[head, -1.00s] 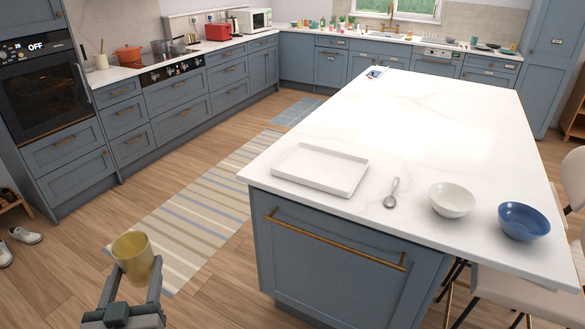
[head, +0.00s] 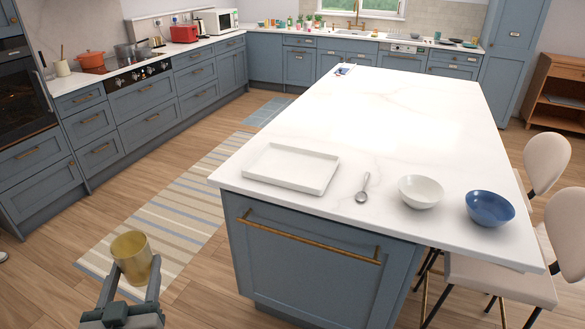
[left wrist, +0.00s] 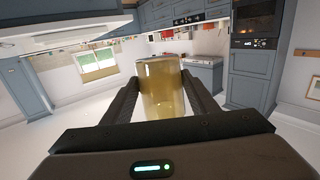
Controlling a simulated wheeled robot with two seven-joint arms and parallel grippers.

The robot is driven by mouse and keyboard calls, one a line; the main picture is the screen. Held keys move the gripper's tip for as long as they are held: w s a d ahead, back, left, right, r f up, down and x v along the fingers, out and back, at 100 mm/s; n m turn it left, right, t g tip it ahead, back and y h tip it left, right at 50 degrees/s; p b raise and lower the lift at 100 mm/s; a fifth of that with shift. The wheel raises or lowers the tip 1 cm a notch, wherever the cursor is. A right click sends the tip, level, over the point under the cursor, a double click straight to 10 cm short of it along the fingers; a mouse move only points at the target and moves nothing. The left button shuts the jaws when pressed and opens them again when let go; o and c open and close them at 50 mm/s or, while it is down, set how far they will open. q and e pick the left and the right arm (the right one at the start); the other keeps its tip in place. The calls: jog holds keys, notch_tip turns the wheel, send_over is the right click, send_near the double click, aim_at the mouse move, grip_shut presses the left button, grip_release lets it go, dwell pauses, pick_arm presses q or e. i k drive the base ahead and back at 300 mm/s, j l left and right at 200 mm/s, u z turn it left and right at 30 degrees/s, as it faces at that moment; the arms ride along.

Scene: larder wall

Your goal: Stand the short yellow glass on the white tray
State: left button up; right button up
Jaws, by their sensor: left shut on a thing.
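The short yellow glass (head: 131,252) is in my left gripper (head: 136,270), at the lower left of the head view. The gripper is shut on the glass and holds it in the air, over the floor left of the island. The glass looks about upright in the head view, and it also shows between the fingers in the left wrist view (left wrist: 161,88). The white tray (head: 291,182) lies empty on the near left corner of the island top, to the right of the glass and apart from it. My right gripper is not in view.
On the island (head: 385,125), a spoon (head: 362,188), a white bowl (head: 420,190) and a blue bowl (head: 490,208) stand right of the tray. Chairs (head: 505,270) stand at the right. The island top behind the tray is mostly clear.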

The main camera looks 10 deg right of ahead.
aim_at(316, 177)
jog(key=i+l, duration=1.2)
jog(key=l, duration=0.2)
